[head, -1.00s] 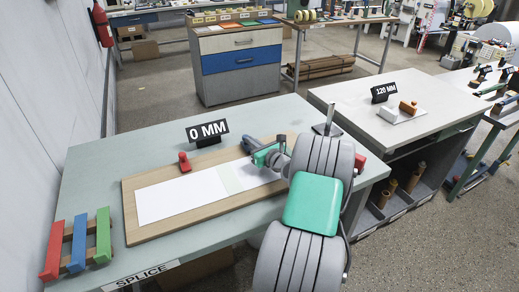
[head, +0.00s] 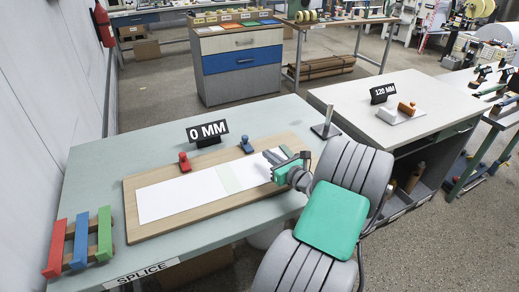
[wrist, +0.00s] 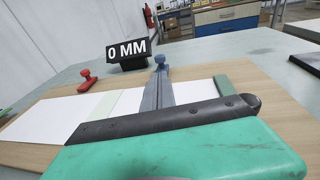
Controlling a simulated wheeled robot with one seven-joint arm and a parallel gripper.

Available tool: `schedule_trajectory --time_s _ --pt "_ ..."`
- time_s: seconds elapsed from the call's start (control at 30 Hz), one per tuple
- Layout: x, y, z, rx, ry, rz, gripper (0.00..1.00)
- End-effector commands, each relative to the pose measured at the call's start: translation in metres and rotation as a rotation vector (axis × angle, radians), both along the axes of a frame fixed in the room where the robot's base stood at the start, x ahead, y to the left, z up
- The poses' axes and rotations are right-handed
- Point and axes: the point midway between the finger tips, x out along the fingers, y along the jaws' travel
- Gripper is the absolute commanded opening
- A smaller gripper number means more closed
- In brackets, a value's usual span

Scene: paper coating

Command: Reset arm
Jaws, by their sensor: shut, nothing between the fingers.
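My gripper (head: 270,157) is over the right part of the wooden board (head: 135,232). Its fingers are shut and empty in the wrist view (wrist: 158,88). White paper (head: 181,197) lies on the board with a pale green strip (head: 229,178) across it; the paper also shows in the wrist view (wrist: 45,117). A red knobbed piece (head: 184,163) and a blue one (head: 246,145) stand along the board's far edge. A green piece (wrist: 222,87) is right of the fingers in the wrist view. I cannot tell whether the fingers touch anything.
A "0 MM" sign (head: 207,132) stands behind the board. Red, blue and green bars (head: 80,242) sit at the table's left end. A metal upright (head: 327,120) stands at the far right corner. A second table (head: 440,112) is to the right, with a "120 MM" sign (head: 383,93).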

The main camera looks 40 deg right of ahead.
Motion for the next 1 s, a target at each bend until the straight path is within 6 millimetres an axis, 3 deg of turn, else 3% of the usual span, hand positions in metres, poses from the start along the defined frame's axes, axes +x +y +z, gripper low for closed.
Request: schedule_trajectory --time_s 0.2,0.67,0.77,0.87,0.9,1.0 --pt "-0.022 0.003 0.002 0.001 0.000 0.001 0.00" --pt "-0.019 0.008 0.003 -0.012 0.008 0.015 0.00" --pt "0.003 0.042 0.004 -0.166 0.091 0.131 0.00" --pt "0.031 0.113 0.000 -0.503 0.240 0.384 0.00" --pt "0.038 0.149 -0.001 -0.686 0.301 0.521 0.00" --pt "0.032 0.231 -0.004 -1.169 0.405 0.890 0.00"
